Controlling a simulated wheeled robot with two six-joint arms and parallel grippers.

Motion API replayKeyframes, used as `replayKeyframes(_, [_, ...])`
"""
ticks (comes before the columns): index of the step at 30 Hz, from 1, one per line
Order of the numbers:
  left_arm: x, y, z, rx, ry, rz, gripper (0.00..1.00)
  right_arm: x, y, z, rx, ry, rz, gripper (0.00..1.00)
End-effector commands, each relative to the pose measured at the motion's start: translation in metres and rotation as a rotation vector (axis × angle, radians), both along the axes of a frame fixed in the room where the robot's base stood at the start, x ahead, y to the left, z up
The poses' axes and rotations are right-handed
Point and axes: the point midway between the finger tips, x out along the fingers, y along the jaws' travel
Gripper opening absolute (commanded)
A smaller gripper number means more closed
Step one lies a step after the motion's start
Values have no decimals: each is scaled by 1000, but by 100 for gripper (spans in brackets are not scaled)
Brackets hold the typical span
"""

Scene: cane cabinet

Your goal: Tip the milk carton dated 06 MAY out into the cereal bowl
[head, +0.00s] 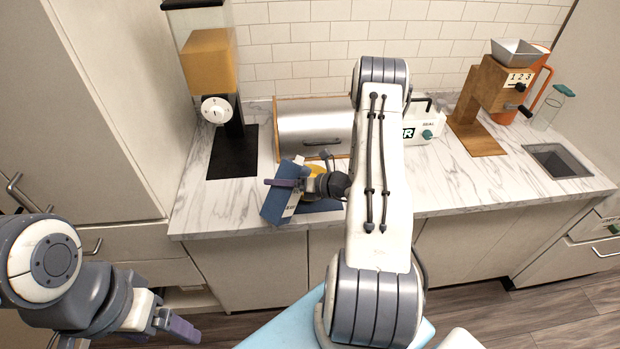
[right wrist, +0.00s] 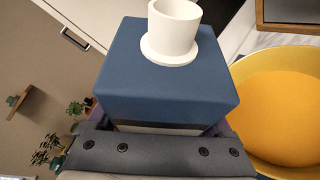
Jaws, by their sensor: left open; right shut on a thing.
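A blue and white carton (head: 278,205) is tilted over the counter in the head view. My right gripper (head: 287,184) is shut on it. The right wrist view shows the carton's blue top (right wrist: 165,75) with a round white spout (right wrist: 172,30). I cannot read a date on it. A yellow bowl (head: 317,170), partly hidden by my right gripper, is just right of the carton. In the right wrist view the bowl (right wrist: 245,70) has orange contents, and the spout is beside its rim. No milk stream shows. My left gripper (head: 177,326) is open and empty, low at the left, away from the counter.
A cereal dispenser (head: 208,75) stands at the back left. A metal-fronted box (head: 312,128) is behind the bowl. A wooden grinder (head: 480,95), an orange jug (head: 537,80) and a sunken basin (head: 558,160) are at the right. The right counter front is clear.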

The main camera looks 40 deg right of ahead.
Motion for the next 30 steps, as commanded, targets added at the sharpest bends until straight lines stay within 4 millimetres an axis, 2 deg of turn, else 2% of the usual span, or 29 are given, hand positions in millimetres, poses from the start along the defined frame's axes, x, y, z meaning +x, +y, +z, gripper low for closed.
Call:
replayKeyframes(12, [0,0,-6,0,0,1,82,-2,8,-11,191,52,0,15])
replayKeyframes(30, [0,0,-5,0,0,1,82,-3,11,-10,266,74,0,15])
